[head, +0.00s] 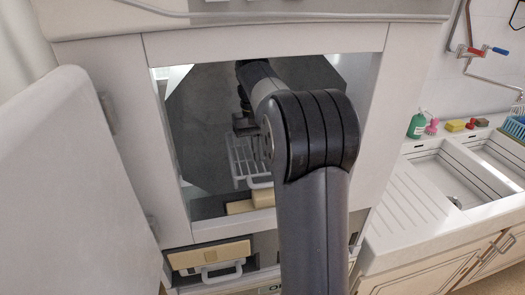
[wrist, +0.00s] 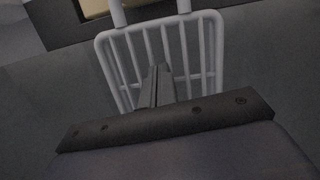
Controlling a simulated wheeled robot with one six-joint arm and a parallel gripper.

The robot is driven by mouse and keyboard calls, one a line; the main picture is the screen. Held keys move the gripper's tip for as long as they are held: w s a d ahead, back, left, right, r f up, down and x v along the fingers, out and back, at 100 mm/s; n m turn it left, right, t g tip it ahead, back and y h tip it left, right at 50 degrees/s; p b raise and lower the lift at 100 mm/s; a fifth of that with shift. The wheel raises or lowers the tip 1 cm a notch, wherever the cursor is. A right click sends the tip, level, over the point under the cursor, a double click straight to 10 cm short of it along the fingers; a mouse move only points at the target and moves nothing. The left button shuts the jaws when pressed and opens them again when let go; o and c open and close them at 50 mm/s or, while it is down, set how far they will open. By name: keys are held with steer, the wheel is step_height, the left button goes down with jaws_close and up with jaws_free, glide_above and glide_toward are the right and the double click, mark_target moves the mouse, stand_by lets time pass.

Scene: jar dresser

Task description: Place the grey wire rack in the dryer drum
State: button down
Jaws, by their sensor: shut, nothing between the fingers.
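The grey wire rack (head: 246,158) is inside the dryer drum (head: 205,120), behind the square opening. Its looped handle points toward the opening; my arm hides part of the rack's right side. In the wrist view the rack (wrist: 205,45) shows as a rounded frame with parallel bars. My gripper (head: 243,127) is inside the drum at the rack's far end. Its fingers (wrist: 158,72) are shut together and empty, overlapping the rack in the wrist view. I cannot tell whether they touch it.
The dryer door (head: 75,180) stands open at the left. A cream block (head: 240,207) is at the lower edge of the opening. A sink counter (head: 400,205) with a green bottle (head: 417,126) is at the right.

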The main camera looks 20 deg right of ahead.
steer(key=shift+w+d+f+p, duration=0.1)
steer(key=shift+w+p, duration=0.05)
steer(key=shift+w, duration=0.75)
steer(key=shift+w+d+f+p, duration=0.1)
steer(key=shift+w+p, duration=0.05)
steer(key=shift+w, duration=0.7)
